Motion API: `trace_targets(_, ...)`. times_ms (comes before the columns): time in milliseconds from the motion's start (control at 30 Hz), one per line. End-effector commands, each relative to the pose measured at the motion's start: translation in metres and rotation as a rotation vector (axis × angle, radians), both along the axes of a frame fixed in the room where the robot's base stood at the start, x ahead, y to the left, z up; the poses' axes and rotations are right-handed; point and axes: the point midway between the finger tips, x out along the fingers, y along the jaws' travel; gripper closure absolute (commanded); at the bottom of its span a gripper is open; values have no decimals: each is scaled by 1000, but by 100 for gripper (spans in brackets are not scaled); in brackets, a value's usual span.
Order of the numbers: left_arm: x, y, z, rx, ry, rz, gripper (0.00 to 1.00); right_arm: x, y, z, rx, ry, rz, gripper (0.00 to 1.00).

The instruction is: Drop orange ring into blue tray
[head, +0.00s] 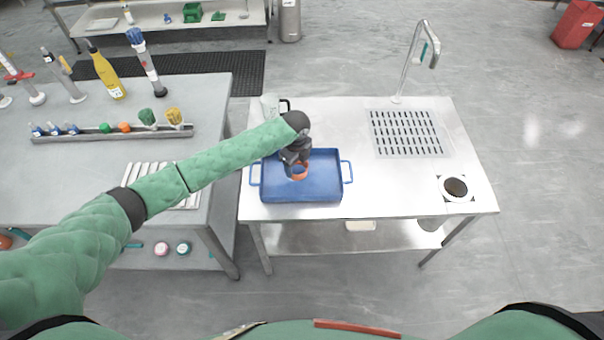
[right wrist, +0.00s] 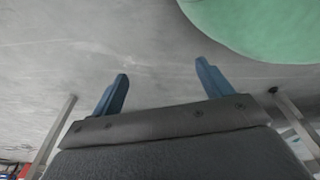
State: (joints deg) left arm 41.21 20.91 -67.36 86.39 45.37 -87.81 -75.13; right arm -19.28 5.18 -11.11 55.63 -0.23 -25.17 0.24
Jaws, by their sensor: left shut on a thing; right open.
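The blue tray (head: 325,184) with two side handles lies on the white table. My left gripper (head: 295,172) reaches in from the left and hangs over the left-middle part of the tray. It is shut on the orange ring (head: 300,176), which shows at the fingertips, within the tray's outline. I cannot tell whether the ring touches the tray floor. My right gripper (right wrist: 160,92) is open and empty in the right wrist view, with only grey floor between its blue fingers. It does not show in the head view.
The white table (head: 380,190) carries a tap (head: 410,62), a drain grate (head: 406,133) and a round hole (head: 455,187) at the right. A clear jug (head: 270,106) stands behind the tray. A grey bench (head: 60,180) with bottles is at the left.

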Motion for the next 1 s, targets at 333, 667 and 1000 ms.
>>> trace_targets(333, 0, 0, 0, 0, 0, 0, 12, 0, -2, 0, -1, 0, 1, 21)
trace_targets(667, 1, 0, 10, -1, -1, 0, 12, 0, 0, -5, -1, 6, 0, 21)
trace_targets(1000, 1, 0, 58, -1, -1, -1, 12, 38, 19, 21, 13, -8, -5, 21)
